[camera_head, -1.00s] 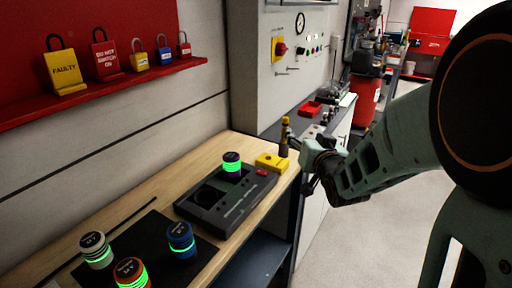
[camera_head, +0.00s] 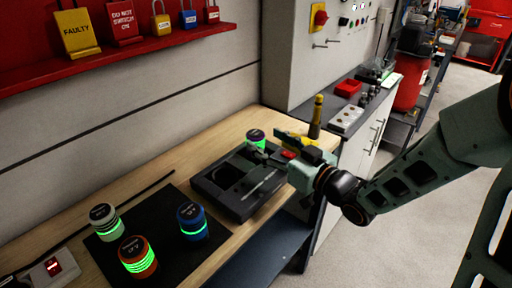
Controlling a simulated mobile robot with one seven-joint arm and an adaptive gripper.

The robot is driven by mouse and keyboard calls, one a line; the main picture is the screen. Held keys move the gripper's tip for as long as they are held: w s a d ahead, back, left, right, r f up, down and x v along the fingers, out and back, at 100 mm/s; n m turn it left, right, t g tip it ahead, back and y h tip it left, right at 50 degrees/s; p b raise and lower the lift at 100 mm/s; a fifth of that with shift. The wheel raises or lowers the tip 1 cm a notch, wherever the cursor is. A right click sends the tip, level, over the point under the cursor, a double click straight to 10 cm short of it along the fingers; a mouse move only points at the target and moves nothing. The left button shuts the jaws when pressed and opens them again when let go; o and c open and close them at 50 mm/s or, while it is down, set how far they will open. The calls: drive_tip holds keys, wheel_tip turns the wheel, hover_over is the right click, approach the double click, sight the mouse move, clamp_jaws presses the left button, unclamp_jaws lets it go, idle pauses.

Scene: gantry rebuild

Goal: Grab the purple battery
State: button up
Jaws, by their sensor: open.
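The purple battery (camera_head: 256,136) is a short cylinder with a dark top and a glowing green band. It stands upright at the far end of the dark charger dock (camera_head: 225,202), beside an empty round recess. My gripper (camera_head: 268,156) is open, reaching in from the right over the dock, with its dark fingers pointing left close to the battery's lower part. The fingers hide part of the battery's base. I cannot tell whether they touch it.
White (camera_head: 106,222), orange (camera_head: 138,257) and blue (camera_head: 192,221) batteries stand on a black mat (camera_head: 180,262) at the near left. A yellow block (camera_head: 290,138) and a brass-topped bottle-like object (camera_head: 317,116) are behind my gripper. A red shelf with padlocks is on the wall.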

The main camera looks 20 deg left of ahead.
sight(262, 138)
drive_tip(key=shift+f+x, duration=0.2)
drive_tip(key=shift+x, duration=2.55)
drive_tip(key=shift+c, duration=0.6)
clamp_jaws()
drive_tip(key=shift+r, duration=0.1)
